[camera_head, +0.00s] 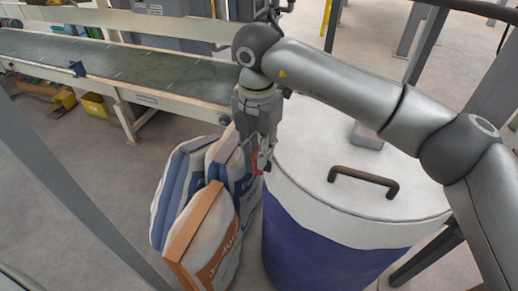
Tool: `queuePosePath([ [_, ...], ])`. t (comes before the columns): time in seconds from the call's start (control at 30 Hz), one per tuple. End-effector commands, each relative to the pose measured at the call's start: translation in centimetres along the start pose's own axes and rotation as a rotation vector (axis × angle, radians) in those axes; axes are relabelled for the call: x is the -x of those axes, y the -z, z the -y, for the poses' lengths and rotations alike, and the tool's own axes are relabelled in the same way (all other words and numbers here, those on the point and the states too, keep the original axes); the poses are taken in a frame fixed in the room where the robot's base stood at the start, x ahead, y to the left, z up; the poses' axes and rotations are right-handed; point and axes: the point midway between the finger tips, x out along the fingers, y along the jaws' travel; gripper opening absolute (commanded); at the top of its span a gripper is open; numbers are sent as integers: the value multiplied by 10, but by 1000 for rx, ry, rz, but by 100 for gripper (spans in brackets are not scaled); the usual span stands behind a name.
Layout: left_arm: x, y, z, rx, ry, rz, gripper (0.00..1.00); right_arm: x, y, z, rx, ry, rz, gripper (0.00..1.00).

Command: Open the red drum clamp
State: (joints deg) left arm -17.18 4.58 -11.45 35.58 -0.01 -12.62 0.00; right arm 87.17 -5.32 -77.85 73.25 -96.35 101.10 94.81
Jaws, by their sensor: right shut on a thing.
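The drum (322,240) is blue-purple below with a white upper part and a pale lid (310,140). A dark bar handle (363,181) stands on the lid. The red clamp (256,162) shows as a small red piece at the left edge of the drum's rim, partly hidden by my gripper. My right gripper (262,160) points down at that edge and is shut on the red clamp. My left gripper is not in view.
Several filled sacks (212,240) stand on the floor against the drum's left side, close below my gripper. A conveyor (150,75) runs across the back left. Grey metal posts (75,185) cross the left and right. Yellow boxes (95,106) lie under the conveyor.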

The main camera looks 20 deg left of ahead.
Motion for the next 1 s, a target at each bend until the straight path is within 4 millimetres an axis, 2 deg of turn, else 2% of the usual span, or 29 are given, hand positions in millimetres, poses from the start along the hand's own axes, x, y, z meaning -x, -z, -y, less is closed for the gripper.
queuePosePath([
  [0.27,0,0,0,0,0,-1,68,2,0,-1,-2,-6,1,0],
  [0.3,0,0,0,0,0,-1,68,2,0,-1,-2,-6,1,28],
  [0.47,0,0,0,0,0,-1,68,1,0,-1,-2,-4,0,48],
  [0.8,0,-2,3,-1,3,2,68,3,0,0,-1,-2,1,48],
  [0.87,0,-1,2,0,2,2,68,8,0,-1,-1,-2,2,48],
  [1.0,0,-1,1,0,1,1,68,30,-1,-1,-2,-4,4,48],
])
